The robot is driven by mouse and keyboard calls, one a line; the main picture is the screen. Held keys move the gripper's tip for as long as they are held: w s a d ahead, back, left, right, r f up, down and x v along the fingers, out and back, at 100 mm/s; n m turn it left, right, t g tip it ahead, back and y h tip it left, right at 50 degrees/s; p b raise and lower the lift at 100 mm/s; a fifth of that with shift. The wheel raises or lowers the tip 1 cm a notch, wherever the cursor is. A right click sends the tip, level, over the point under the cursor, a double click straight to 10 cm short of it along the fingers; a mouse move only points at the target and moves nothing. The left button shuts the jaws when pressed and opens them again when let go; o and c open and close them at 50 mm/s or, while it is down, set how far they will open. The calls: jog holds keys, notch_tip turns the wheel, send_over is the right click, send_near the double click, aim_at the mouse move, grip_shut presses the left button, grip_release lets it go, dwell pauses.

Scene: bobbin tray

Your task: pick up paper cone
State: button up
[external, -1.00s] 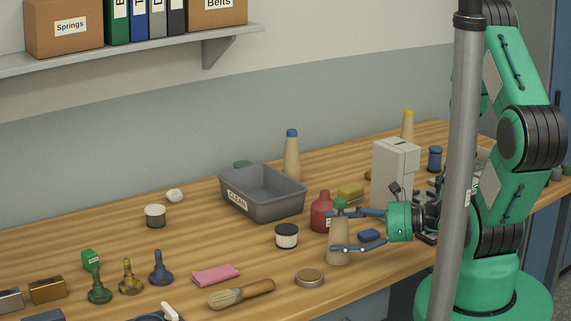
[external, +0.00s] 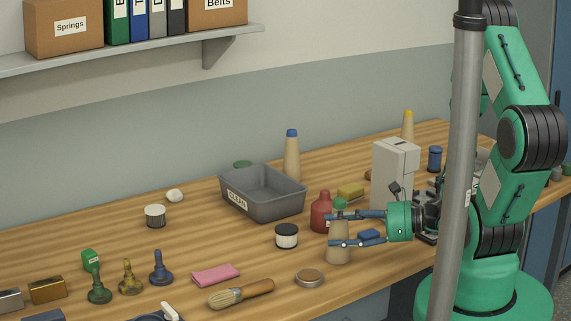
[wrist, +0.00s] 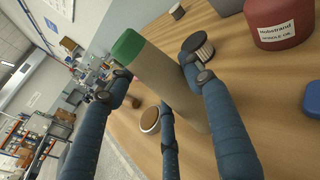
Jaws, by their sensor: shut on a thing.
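The paper cone (external: 339,245) is tan with a green tip and stands upright on the bench near its front edge. It also shows in the wrist view (wrist: 165,82), where its green top is at the upper left. My gripper (external: 333,229) reaches in from the right with its blue jointed fingers on either side of the cone. In the wrist view my gripper (wrist: 160,85) is shut on the cone's body. The fingers hide part of the cone. Two other cones, one with a blue tip (external: 292,158) and one with a yellow tip (external: 408,125), stand farther back.
A red bottle (external: 320,212) stands close behind the held cone. A blue block (external: 369,235), a black-lidded jar (external: 286,237) and a round tin (external: 309,278) are nearby. A grey tray (external: 276,207) and a light grey box (external: 395,172) stand behind.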

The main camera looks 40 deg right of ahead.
jog(key=shift+r, duration=0.5)
jog(key=c, duration=0.4)
notch_tip(320, 180, up, 9)
jog(key=p, duration=0.3)
jog(key=shift+p, duration=0.3)
